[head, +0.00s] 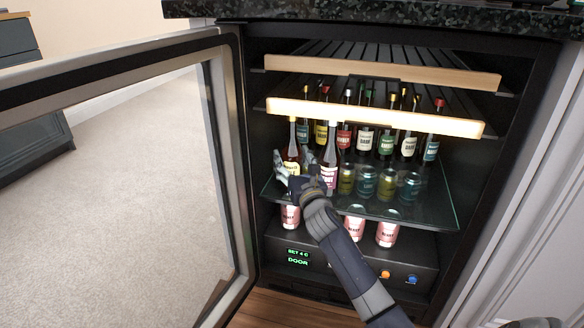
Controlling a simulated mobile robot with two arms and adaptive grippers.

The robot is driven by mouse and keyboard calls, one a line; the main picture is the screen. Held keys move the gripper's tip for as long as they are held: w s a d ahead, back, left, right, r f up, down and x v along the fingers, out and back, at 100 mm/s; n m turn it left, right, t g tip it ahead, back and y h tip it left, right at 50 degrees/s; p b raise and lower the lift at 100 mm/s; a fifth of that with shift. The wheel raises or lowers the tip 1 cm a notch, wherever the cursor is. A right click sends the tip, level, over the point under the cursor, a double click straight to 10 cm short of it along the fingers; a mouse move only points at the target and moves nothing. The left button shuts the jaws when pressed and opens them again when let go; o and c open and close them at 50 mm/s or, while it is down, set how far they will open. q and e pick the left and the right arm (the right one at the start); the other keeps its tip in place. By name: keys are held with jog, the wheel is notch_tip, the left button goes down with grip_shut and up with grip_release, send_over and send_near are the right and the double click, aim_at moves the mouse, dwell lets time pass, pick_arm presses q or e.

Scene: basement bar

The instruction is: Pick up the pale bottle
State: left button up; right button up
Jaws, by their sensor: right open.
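Several bottles stand on the glass shelf of an open drinks cooler. A dark bottle with a yellow label (291,157) stands at the front left. A bottle with a pale cap and a whitish label (331,155) stands just right of it. I cannot read the labels well enough to tell which is the pale bottle. My right gripper (295,165) reaches in from below. Its open fingers are on either side of the yellow-labelled bottle, whose lower part is partly hidden. I cannot tell whether they touch it.
The cooler door (232,170) stands open at left. Two wood-fronted racks (380,80) (370,117) sit above the bottles. Cans (366,183) stand on the glass shelf (430,215), with pink cans (387,228) below. A dark stone counter (380,14) overhangs the top.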

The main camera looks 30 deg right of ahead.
jog(key=shift+w+d+r, duration=0.1)
jog(key=shift+w, duration=0.15)
jog(key=c, duration=1.1)
jog(key=shift+r, duration=0.1)
jog(key=shift+c, duration=0.8)
jog(key=shift+r, duration=0.15)
